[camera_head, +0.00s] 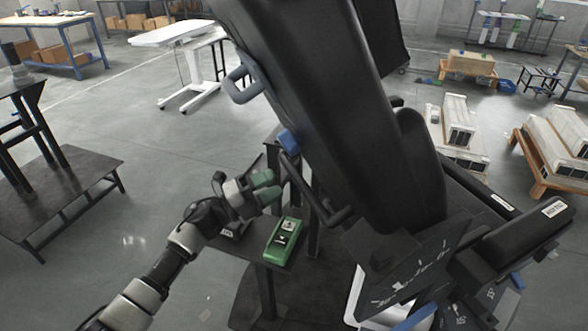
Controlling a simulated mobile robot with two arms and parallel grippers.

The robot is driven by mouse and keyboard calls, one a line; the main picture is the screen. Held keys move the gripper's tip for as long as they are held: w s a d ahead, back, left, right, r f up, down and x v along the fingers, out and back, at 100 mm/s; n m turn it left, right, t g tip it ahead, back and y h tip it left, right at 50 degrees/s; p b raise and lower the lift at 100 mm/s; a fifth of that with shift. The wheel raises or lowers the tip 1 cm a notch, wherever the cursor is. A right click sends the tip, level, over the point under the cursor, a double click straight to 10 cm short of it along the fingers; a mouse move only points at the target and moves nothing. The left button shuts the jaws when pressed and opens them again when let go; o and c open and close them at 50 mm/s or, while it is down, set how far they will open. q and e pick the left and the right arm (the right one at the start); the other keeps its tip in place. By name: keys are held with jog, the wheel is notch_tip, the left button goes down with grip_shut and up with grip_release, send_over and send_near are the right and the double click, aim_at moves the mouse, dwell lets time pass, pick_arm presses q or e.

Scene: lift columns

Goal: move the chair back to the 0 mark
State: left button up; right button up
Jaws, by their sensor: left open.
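The chair (330,110) is a large black padded seat. It fills the middle of the head view and leans, its upper end toward the top left. A dark plate with a white angle scale (415,262) sits at its lower right. Numbers and tick marks show, but I cannot tell which mark the chair stands at. A blue-grey loop handle (243,84) and a black lever with a blue part (288,141) are on the chair's left side. My left gripper (266,188), with green fingertips, is open and empty, left of the chair and below the lever. My right gripper is out of view.
A green handheld device (283,241) lies on a small dark stand just below my left gripper. A low dark platform (60,195) stands at left, a white table (170,34) behind. Pallets with white units (460,120) are at right. Open floor lies at left.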

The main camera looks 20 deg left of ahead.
aim_at(294, 173)
pick_arm(q)
jog(key=p+x, duration=0.1)
jog(key=x, duration=0.5)
jog(key=shift+w+d, duration=0.15)
jog(key=shift+c, duration=0.2)
grip_shut()
